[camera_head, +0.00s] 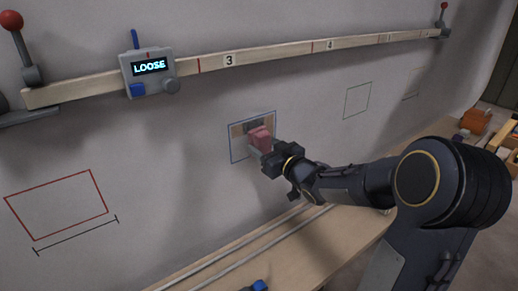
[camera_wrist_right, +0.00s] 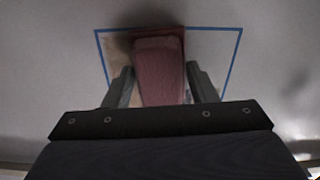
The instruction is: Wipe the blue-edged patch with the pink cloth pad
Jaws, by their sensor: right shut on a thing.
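The pink cloth pad (camera_head: 260,138) is held in my right gripper (camera_head: 266,149), in front of the wall. In the right wrist view the pad (camera_wrist_right: 160,72) sits between the two fingers of the gripper (camera_wrist_right: 161,88). The blue-edged patch (camera_head: 236,150) is on the wall behind the pad, and its blue outline also shows in the right wrist view (camera_wrist_right: 230,66). Brownish marks show inside the outline beside the pad. The pad is at the patch's middle and upper part; I cannot tell whether it touches the wall. My left gripper is not in view.
A wooden rail (camera_head: 270,56) with numbers crosses the wall above. It carries a grey box (camera_head: 148,72) reading LOOSE. A red outline (camera_head: 98,190) is at left, and a green outline (camera_head: 357,99) at right. A wooden bench (camera_head: 310,245) runs below, with a blue item (camera_head: 259,286).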

